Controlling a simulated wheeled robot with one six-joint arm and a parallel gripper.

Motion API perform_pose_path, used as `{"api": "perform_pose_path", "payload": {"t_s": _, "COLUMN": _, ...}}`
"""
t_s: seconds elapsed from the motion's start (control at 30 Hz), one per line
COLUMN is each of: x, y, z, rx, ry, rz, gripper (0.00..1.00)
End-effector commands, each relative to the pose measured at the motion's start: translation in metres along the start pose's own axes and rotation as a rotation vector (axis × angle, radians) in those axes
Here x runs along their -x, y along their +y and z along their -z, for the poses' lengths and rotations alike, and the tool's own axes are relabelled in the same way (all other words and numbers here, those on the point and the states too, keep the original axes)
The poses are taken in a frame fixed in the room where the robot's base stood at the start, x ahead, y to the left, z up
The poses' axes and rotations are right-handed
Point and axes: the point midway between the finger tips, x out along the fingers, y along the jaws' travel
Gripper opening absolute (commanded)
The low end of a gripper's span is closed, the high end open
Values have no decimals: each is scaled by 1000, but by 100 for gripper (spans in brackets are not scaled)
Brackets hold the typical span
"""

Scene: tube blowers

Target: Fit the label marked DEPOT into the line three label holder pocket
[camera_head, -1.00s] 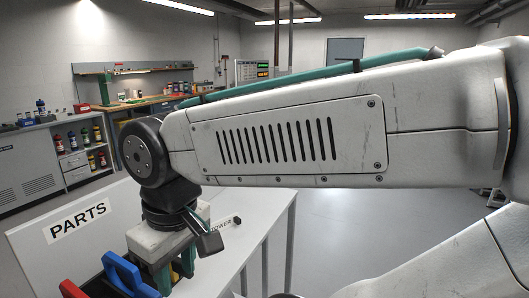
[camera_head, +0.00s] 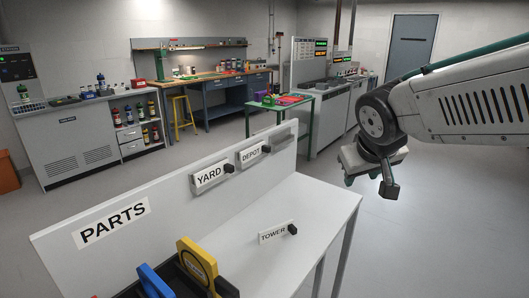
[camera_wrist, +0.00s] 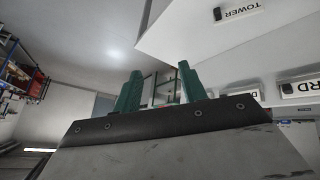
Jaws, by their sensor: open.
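The DEPOT label (camera_head: 251,155) is a white plate with a dark knob at its right end. It sits on the upright back panel of the parts table, right of the YARD label (camera_head: 209,177). My gripper (camera_head: 362,178) is off the table's right side, clear of the labels. In the wrist view, its two green fingers (camera_wrist: 158,88) stand apart with nothing between them. The TOWER label (camera_wrist: 240,10) and part of the YARD label (camera_wrist: 300,88) show there. I cannot make out the line three label holder pocket.
The white parts table (camera_head: 325,199) carries another TOWER view (camera_head: 276,234) and blue and yellow parts (camera_head: 196,262) in a dark bin. A green table (camera_head: 281,103) stands farther back before grey machines (camera_head: 329,120). Open floor lies right of the parts table.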

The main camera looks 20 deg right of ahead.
Motion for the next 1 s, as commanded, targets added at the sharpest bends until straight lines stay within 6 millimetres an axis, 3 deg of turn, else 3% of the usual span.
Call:
{"api": "perform_pose_path", "payload": {"t_s": 0.03, "x": -19, "y": 7, "z": 37, "rx": 13, "ry": 91, "rz": -23, "gripper": 42}}
{"api": "perform_pose_path", "payload": {"t_s": 0.1, "x": -41, "y": 10, "z": 88, "rx": 43, "ry": 241, "rz": -21, "gripper": 42}}
{"api": "perform_pose_path", "payload": {"t_s": 0.2, "x": -70, "y": -1, "z": 150, "rx": 108, "ry": 430, "rz": 51, "gripper": 42}}
{"api": "perform_pose_path", "payload": {"t_s": 0.33, "x": -105, "y": -35, "z": 198, "rx": 203, "ry": 596, "rz": 252, "gripper": 42}}
{"api": "perform_pose_path", "payload": {"t_s": 0.43, "x": -125, "y": -63, "z": 209, "rx": 261, "ry": 658, "rz": 430, "gripper": 42}}
{"api": "perform_pose_path", "payload": {"t_s": 0.63, "x": -145, "y": -97, "z": 203, "rx": 321, "ry": 675, "rz": 688, "gripper": 42}}
{"api": "perform_pose_path", "payload": {"t_s": 1.0, "x": -163, "y": -126, "z": 214, "rx": 333, "ry": 672, "rz": 750, "gripper": 42}}
